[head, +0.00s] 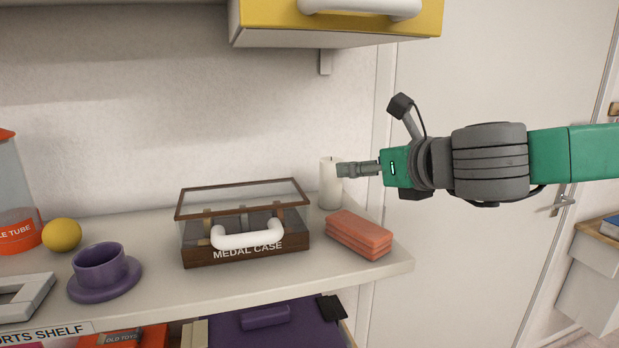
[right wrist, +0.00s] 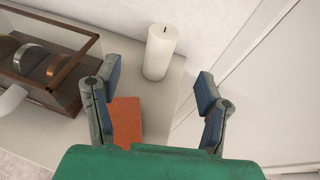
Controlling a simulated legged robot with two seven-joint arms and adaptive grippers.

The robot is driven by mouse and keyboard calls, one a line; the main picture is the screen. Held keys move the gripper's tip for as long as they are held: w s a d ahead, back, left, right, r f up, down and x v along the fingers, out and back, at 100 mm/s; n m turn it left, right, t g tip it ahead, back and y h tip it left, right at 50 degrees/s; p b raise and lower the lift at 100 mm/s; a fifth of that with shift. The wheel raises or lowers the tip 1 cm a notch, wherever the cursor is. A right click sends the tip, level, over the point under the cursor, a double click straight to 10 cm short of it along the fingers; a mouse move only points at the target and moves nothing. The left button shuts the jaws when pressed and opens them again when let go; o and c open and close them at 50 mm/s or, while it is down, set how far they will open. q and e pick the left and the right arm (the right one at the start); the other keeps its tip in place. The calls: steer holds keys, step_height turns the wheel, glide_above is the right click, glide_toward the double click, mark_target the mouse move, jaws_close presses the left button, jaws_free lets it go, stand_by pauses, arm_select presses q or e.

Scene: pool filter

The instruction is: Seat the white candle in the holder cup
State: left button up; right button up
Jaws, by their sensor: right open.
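The white candle (head: 328,184) stands upright at the back right of the shelf, behind the orange block stack. It also shows in the right wrist view (right wrist: 160,54), ahead of my fingertips. My right gripper (head: 345,170) comes in from the right in the head view, its fingertips overlapping the candle's edge there. In the right wrist view the right gripper (right wrist: 160,90) is open, with nothing between its fingers. A purple cup on a saucer (head: 100,268) stands at the shelf's left front; it may be the holder cup. My left gripper is not in view.
A glass-topped medal case (head: 245,257) with a white handle stands left of the candle. Orange blocks (head: 358,234) lie by the shelf's right end. A yellow ball (head: 62,235) and a grey frame (head: 22,297) are at the left. A yellow cabinet (head: 340,22) hangs above.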

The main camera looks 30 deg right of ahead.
mark_target(339, 162)
steer(key=x, duration=0.7)
steer(key=shift+w+d, duration=0.2)
steer(key=shift+d, duration=0.2)
steer(key=x, duration=0.1)
steer(key=p+x, duration=0.1)
steer(key=x, duration=0.2)
steer(key=shift+w+a+r, duration=0.3)
steer(key=shift+w+a, duration=0.1)
steer(key=shift+w, duration=0.15)
steer(key=shift+s, duration=0.15)
steer(key=shift+s+r, duration=0.1)
steer(key=c, duration=0.5)
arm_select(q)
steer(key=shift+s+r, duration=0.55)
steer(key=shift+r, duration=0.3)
arm_select(e)
steer(key=shift+d, duration=0.45)
steer(key=c, duration=0.9)
